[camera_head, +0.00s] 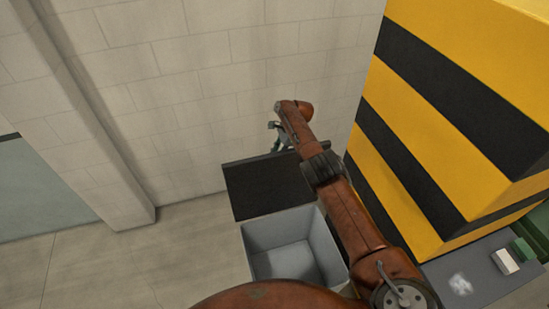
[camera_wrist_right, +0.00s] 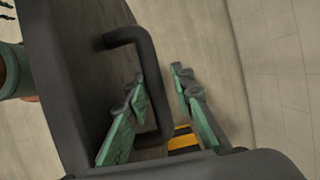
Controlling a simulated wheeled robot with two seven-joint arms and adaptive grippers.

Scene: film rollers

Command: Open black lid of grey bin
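The grey bin (camera_head: 328,246) stands open on the floor, its empty-looking inside showing in the head view. Its black lid (camera_head: 262,190) is raised at the bin's far side, toward the wall. My right arm reaches over the bin's right side, and my right gripper (camera_head: 279,137) is at the lid's far edge, partly hidden by the arm. In the right wrist view, the black handle (camera_wrist_right: 152,80) stands out from the lid (camera_wrist_right: 75,75). The fingers of my right gripper (camera_wrist_right: 162,76) are apart, with the handle's bar between them. My left gripper is out of view.
A pale block wall (camera_head: 215,80) rises close behind the lid. A large yellow and black striped block (camera_head: 440,120) stands close on the right of my arm. A grey surface with small items (camera_head: 470,270) is at lower right. The floor (camera_head: 130,260) left of the bin is clear.

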